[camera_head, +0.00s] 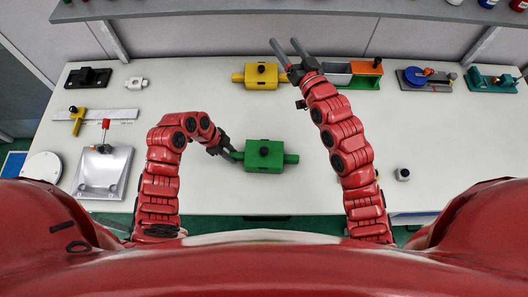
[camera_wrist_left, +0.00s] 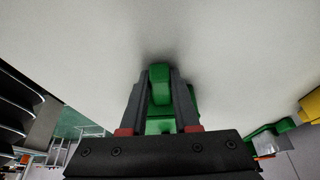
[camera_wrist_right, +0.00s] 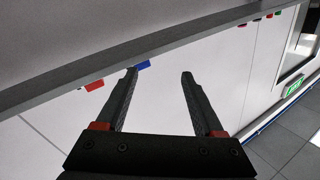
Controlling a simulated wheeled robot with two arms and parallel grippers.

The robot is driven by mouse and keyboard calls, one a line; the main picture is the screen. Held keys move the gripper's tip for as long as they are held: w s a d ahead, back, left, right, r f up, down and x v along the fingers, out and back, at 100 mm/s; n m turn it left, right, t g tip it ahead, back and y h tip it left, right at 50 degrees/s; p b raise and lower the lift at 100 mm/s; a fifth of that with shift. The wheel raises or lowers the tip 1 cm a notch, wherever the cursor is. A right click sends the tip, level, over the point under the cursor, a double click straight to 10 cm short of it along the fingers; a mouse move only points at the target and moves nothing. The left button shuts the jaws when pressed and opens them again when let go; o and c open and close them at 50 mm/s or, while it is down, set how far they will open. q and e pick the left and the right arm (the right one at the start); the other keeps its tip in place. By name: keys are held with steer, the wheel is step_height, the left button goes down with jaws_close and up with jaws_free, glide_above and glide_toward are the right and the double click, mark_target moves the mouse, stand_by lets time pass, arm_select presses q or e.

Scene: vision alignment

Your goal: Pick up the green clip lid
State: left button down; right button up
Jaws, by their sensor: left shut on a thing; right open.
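The green clip lid (camera_head: 264,155) is a green block with a black knob on top and a tab on each side. It is at the middle front of the white table in the head view. My left gripper (camera_head: 231,152) is shut on its left tab. In the left wrist view the left gripper (camera_wrist_left: 160,90) has a green part (camera_wrist_left: 159,76) between its fingers. I cannot tell whether the lid touches the table. My right gripper (camera_head: 288,50) is open and empty near the back of the table; the right wrist view shows its spread fingers (camera_wrist_right: 160,75).
A similar yellow block (camera_head: 261,77) stands at the back, beside the right gripper. A tray with green and orange parts (camera_head: 366,68) is right of it. A silver plate fixture (camera_head: 103,173) is at the left. The white table (camera_head: 330,200) is clear around the lid's right side.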

steer(key=s+a+f+n+g, duration=0.4)
steer(key=s+a+f+g, duration=0.4)
steer(key=g, duration=0.1)
steer(key=s+d+f+n+g+h, duration=0.35)
steer(key=s+f+g+h, duration=0.2)
steer(key=s+f, duration=0.4)
steer(key=shift+m+t, duration=0.25)
step_height(320, 180, down, 4)
steer(key=shift+s+a+f, duration=0.1)
steer(key=shift+a+f, duration=0.05)
steer(key=shift+f, duration=0.05)
steer(key=x, duration=0.4)
steer(key=shift+s+f, duration=0.25)
steer(key=shift+f, duration=0.05)
steer(key=shift+w+f, duration=0.15)
steer(key=shift+f, duration=0.1)
steer(key=shift+c, duration=0.2)
